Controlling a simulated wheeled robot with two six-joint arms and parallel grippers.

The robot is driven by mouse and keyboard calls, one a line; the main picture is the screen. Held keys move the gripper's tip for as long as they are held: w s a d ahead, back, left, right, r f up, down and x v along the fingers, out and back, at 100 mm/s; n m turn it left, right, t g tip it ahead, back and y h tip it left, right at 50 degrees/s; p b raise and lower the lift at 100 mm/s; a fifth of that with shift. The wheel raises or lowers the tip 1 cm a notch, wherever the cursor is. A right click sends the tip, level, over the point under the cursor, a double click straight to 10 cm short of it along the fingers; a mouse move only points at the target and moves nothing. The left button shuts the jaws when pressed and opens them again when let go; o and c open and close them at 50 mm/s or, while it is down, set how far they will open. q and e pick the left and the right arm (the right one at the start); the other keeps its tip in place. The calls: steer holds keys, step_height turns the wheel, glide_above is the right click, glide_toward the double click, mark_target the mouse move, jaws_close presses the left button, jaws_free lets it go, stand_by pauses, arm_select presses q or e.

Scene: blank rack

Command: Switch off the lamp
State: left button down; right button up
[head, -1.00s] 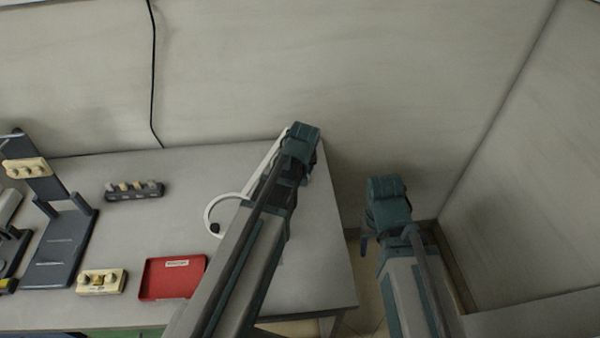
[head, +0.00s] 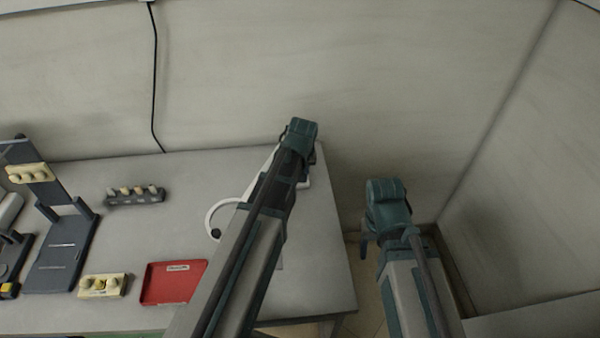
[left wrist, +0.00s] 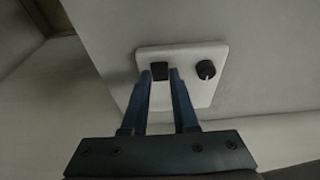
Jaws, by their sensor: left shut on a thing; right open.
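The lamp (head: 212,212) is white, with a curved, ring-like part on the right half of the table, partly hidden behind my left arm. In the left wrist view its white base plate (left wrist: 205,92) carries a small black square switch (left wrist: 160,67) and a round black knob (left wrist: 206,69). My left gripper (left wrist: 160,74) has its two fingers at the black switch, one on each side, shut on it. In the head view its fingertips are hidden behind the wrist. My right gripper (head: 370,240) is open and empty, off the table's right edge.
A red tray (head: 150,297), a cream block with knobs (head: 103,286), a dark rack with several small pieces (head: 150,197) and a dark stand (head: 58,262) are on the table's left. A black cable (head: 154,80) hangs on the wall. Bare tabletop (head: 325,260) lies at right.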

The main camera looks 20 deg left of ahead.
arm_select(q)
steer(key=c, duration=0.7)
jaws_free()
steer(key=p+v, duration=1.3)
steer(key=shift+r, duration=0.4)
